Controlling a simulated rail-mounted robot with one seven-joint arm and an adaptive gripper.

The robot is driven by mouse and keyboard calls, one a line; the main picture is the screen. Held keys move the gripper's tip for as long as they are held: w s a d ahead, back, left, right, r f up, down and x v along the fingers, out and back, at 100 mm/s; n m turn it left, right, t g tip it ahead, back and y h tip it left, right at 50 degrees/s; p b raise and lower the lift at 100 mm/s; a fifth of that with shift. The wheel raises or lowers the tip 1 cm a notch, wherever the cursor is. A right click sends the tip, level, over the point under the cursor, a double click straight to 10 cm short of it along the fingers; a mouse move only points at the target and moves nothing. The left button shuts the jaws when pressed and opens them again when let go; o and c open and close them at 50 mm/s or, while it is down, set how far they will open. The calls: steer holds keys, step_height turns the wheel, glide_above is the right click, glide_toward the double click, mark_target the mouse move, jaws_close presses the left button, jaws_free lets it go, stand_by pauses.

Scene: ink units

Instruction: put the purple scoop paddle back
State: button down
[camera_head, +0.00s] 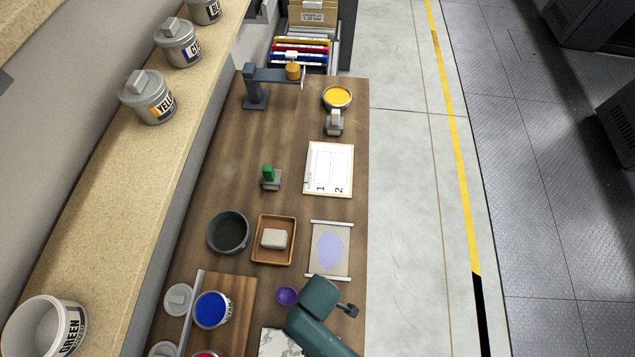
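A small round purple thing (287,296) shows beside my arm, near the front of the wooden table. It may be the bowl of the purple scoop paddle or a small purple dish; I cannot tell which, and no handle shows. My dark teal arm reaches in from the bottom, just right of it. A small dark part of my gripper (348,310) sticks out at the arm's right side. The fingertips are mostly hidden under the arm, so I cannot see whether they hold anything.
A blue ink tin (210,309) stands on a wooden board at left. A sheet with a lavender oval (330,250), a wooden tray (273,257) with a pale block and a dark bowl (228,232) lie beyond. Bare wood (220,165) shows farther back. The table's right edge is close.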

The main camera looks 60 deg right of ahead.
steer(key=shift+f, duration=1.05)
steer(key=c, duration=1)
jaws_free()
steer(key=shift+c, duration=0.2)
